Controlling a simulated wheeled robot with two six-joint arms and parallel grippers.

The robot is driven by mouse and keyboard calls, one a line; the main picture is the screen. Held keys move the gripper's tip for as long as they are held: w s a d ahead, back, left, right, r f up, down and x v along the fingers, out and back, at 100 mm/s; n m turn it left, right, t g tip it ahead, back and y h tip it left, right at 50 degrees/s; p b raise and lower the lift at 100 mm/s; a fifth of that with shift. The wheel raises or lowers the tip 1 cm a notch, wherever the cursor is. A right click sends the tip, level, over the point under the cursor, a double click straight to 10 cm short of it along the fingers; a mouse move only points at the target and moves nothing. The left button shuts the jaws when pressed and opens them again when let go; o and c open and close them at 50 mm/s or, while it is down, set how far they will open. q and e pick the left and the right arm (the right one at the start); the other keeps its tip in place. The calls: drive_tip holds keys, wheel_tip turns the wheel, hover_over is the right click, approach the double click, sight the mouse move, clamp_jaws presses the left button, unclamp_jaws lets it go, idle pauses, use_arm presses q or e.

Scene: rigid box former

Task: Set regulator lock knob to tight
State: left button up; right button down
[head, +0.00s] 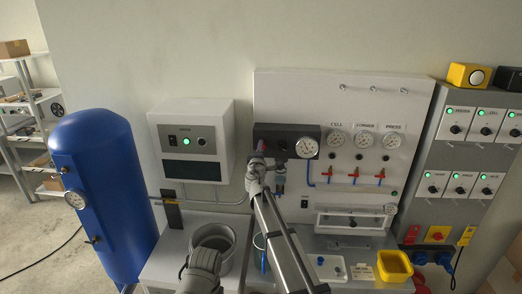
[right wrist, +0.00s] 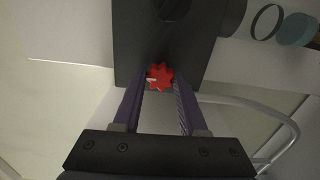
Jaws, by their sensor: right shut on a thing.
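The regulator is a dark block (head: 290,133) on the panel, with a round white gauge (head: 306,147) at its right end. In the right wrist view the dark block (right wrist: 128,48) fills the top middle. The red lobed lock knob (right wrist: 160,77) sits at the block's near edge, between my right fingertips. My right gripper (right wrist: 160,88) is shut on this knob; in the head view it reaches the left underside of the block (head: 258,158). The knob's turned position cannot be told. My left gripper does not show.
A blue tank (head: 105,190) stands at the left. A white box with a green lamp (head: 190,115) hangs left of the regulator. Red-handled valves (head: 354,173) and several gauges are to the right. A yellow bin (head: 394,268) and a grey pot (head: 232,235) stand below.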

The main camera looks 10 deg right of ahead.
drive_tip(key=shift+s+m, duration=0.1)
drive_tip(key=shift+m, duration=0.3)
drive_tip(key=shift+c, duration=2.2)
unclamp_jaws()
drive_tip(key=v, duration=0.7)
drive_tip(key=shift+s, duration=0.4)
drive_tip(key=shift+a, duration=0.15)
